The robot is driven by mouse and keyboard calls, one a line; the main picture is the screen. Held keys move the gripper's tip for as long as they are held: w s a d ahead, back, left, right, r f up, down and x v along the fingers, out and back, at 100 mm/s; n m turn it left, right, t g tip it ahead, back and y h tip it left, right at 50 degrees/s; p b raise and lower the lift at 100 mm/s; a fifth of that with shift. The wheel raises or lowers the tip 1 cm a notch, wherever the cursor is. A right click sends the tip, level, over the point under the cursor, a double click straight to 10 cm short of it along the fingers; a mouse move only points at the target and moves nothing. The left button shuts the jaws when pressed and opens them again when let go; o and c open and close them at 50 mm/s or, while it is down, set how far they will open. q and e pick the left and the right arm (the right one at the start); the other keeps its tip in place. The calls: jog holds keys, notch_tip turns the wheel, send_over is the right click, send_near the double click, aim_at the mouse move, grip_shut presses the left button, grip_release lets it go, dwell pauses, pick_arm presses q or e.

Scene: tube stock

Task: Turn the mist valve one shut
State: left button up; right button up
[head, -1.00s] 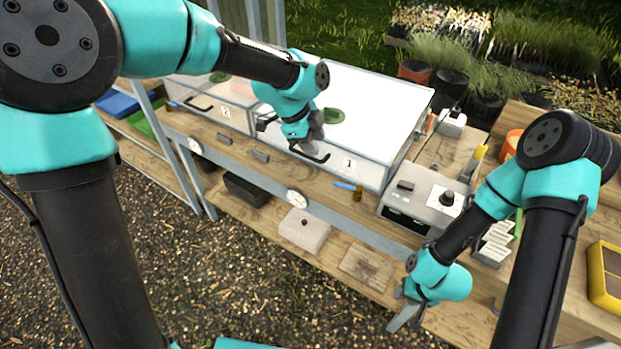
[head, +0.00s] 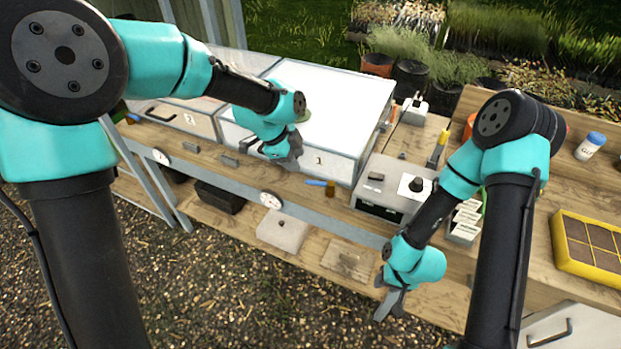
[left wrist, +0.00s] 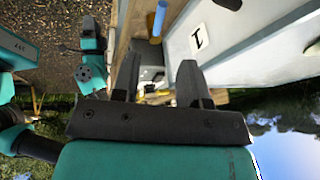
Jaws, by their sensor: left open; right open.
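The mist valve by the box marked 1 has a blue lever (head: 316,183) and a brass body (head: 331,188). It sits on the bench's front edge strip. In the left wrist view the blue lever (left wrist: 159,17) shows beyond the fingers, near the top. My left gripper (head: 290,160) is open and empty, in front of the box marked 1 (head: 340,164), to the left of the valve and apart from it. Its two fingers (left wrist: 158,80) are spread in the wrist view. My right gripper (head: 390,302) is open and empty, low in front of the bench.
A grey control box (head: 388,203) with a black knob stands right of the valve. Round white gauges (head: 271,200) sit on the front rail. A yellow tray (head: 562,258) is at right. The lower shelf holds a pale block (head: 283,234). Gravel in front is clear.

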aim_at(311, 182)
pick_arm(q)
jog(key=x, duration=1)
jog(key=shift+w+d+f, duration=0.1)
jog(key=shift+f, duration=0.1)
grip_shut()
